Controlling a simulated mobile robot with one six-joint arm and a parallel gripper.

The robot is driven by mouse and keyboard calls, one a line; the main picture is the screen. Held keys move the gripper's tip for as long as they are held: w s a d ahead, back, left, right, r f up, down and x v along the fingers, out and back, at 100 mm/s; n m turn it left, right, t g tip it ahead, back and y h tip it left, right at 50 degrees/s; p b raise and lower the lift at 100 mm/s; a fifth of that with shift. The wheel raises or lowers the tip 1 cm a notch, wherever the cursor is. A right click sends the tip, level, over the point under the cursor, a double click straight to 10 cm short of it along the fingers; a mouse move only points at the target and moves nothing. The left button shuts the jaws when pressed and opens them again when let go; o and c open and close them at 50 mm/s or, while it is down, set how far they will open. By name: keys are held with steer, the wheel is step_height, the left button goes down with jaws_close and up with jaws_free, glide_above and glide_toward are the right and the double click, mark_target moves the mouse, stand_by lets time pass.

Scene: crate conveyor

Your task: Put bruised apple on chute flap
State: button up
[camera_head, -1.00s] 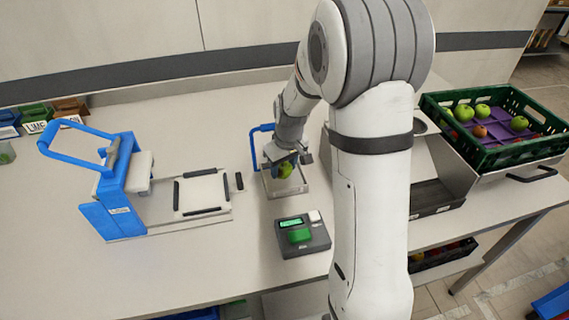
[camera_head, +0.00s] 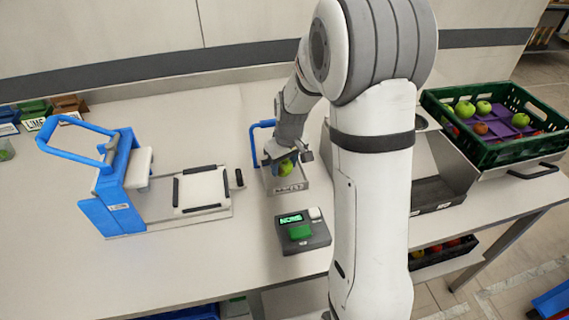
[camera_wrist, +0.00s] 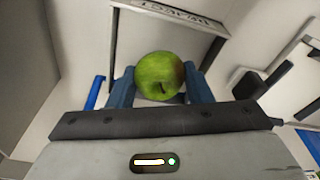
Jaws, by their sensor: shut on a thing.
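A green apple (camera_wrist: 160,75) with a brownish patch on its right side sits between my gripper's blue fingers in the wrist view. My gripper (camera_head: 284,164) is shut on this apple (camera_head: 285,168) in the head view. It holds the apple low within the outline of a small grey metal frame, which I take for the chute flap (camera_head: 294,187). The frame has a blue handle at its back left and a label on its front. In the wrist view the labelled rim (camera_wrist: 175,14) lies beyond the apple. I cannot tell whether the apple touches the surface below.
A grey box with a green button and lit display (camera_head: 302,231) stands just in front. A blue-handled press (camera_head: 120,215) with a white plate stands left. A green crate (camera_head: 500,153) of apples stands right. The front left worktop is clear.

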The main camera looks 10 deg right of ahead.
steer(key=o, duration=1.1)
steer(key=shift+c, duration=0.2)
steer(key=shift+r, duration=0.15)
steer(key=shift+r+p, duration=2.15)
steer(key=shift+r, duration=1.25)
steer(key=s+r+m, duration=0.2)
steer(key=s+r, duration=0.4)
steer(key=s, duration=0.6)
steer(key=s+r+m+t, duration=0.1)
steer(key=s+r, duration=0.4)
steer(key=s, duration=0.6)
steer(key=shift+s+r+m+t+h, duration=0.3)
steer(key=shift+s+r+m, duration=0.1)
steer(key=shift+m, duration=0.2)
